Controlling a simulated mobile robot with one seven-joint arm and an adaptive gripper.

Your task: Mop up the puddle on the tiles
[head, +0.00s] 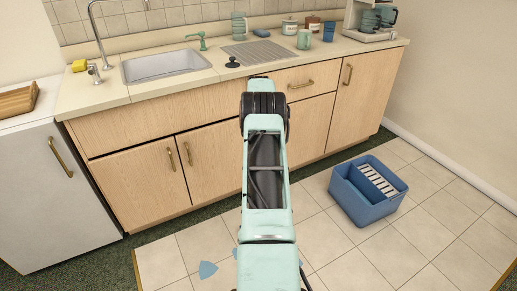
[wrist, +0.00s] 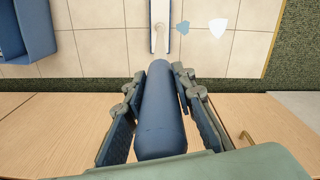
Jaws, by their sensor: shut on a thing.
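My gripper (wrist: 160,98) is shut on the thick blue mop handle (wrist: 160,120), which stands between its two fingers in the wrist view. The mop's flat white and blue head (wrist: 160,40) shows beyond the handle, over the tiles; whether it touches them I cannot tell. Pale blue puddle patches (wrist: 182,28) lie just right of the head, with a whiter patch (wrist: 218,27) further right. In the head view a puddle patch (head: 207,269) shows left of my arm. My arm hides the gripper and mop there.
A blue bucket (head: 345,200) with a white slatted wringer stands on the tiles to the right, before the wooden cabinets (head: 222,145). The counter (head: 110,98) bears a sink and several kitchen things. A white fridge (head: 50,200) stands left. Dark green carpet (head: 70,265) borders the tiles.

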